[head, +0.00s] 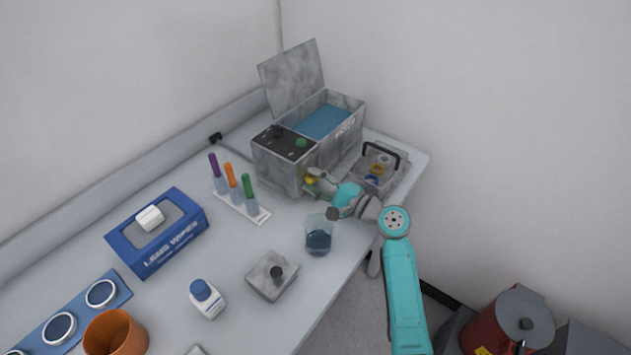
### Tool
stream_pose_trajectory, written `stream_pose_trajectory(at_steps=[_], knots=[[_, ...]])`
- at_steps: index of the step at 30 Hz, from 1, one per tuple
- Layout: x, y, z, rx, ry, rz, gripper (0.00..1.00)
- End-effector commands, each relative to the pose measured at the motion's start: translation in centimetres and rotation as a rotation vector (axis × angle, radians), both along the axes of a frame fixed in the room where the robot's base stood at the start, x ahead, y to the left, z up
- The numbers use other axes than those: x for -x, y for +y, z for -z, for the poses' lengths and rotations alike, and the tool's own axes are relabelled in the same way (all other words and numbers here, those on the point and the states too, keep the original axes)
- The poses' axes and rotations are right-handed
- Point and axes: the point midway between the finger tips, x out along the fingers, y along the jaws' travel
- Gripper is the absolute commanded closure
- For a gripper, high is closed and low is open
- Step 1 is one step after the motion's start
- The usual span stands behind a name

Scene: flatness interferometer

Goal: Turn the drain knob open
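A grey box-shaped bath (282,176) with its lid raised stands at the far end of the bench, holding blue liquid (321,122). A small yellow knob (310,181), apparently the drain knob, shows low on its front side. My gripper (314,182) is at this knob, reaching in from the right. Its fingers partly hide the knob. It is too small to tell whether they touch or grip it, or which way the knob is turned.
A glass beaker of dark liquid (318,241) stands just below my wrist, near the bench edge. A handled basket (374,169) sits right of the bath. A rack with coloured-capped tubes (244,206) is to the left. A grey block (272,276) lies nearer.

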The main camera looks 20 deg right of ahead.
Motion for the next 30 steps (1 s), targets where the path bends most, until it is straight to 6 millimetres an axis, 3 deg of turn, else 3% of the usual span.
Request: stream_pose_trajectory(at_steps=[10, 22, 30], knots=[[1.0, -0.8, 0.1, 0.0, 0.002, 0.001, 0.58], [7.0, -5.2, 0.1, -0.001, 0.002, 0.004, 0.58], [9.4, -6.9, 0.1, -0.001, 0.001, 0.001, 0.58]])
